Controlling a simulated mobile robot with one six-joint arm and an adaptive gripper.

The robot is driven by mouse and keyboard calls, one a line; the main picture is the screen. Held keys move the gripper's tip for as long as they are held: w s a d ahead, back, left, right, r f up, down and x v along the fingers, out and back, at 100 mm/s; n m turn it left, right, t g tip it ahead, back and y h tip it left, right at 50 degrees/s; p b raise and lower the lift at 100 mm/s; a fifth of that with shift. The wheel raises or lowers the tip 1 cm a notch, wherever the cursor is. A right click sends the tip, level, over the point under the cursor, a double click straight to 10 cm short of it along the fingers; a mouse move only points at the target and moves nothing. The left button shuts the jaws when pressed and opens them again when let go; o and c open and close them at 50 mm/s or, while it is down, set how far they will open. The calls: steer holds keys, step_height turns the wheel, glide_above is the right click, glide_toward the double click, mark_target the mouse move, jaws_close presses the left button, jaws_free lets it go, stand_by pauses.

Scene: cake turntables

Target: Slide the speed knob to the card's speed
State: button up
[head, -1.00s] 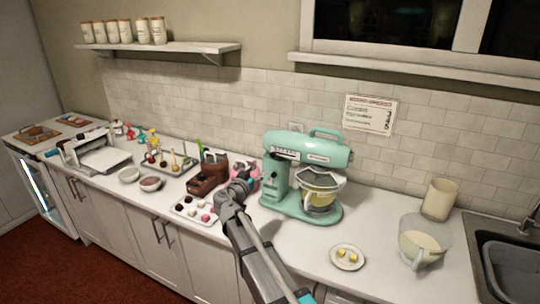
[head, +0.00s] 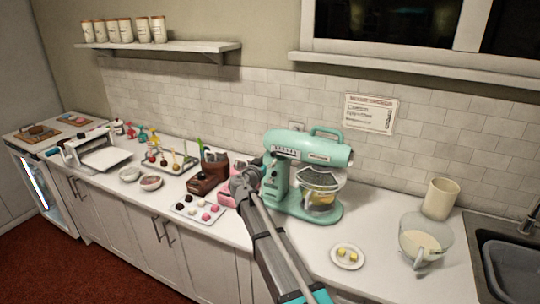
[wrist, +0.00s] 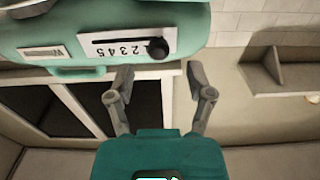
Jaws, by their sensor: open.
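The mint-green stand mixer (head: 322,148) stands on the counter against the tiled wall. Its white speed panel (wrist: 130,46) appears upside down in the wrist view, with a dark slot and a row of digits. The round black speed knob (wrist: 157,48) sits at the slot's right end in that view, beside the digits. My gripper (wrist: 159,72) is open and empty, its fingertips just below the knob in the wrist view, apart from it. In the head view my gripper (head: 258,172) is at the mixer's left side. The card (head: 371,114) hangs on the wall; its writing is too small to read.
A plate with yellow pieces (head: 347,256) and a glass jug (head: 424,246) stand right of the mixer. A brown box-like holder (head: 207,182) and a tray of sweets (head: 198,211) lie left of my arm. The sink is at far right.

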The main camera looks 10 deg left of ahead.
mark_target(272, 155)
steer(key=shift+x, duration=2.7)
jaws_close()
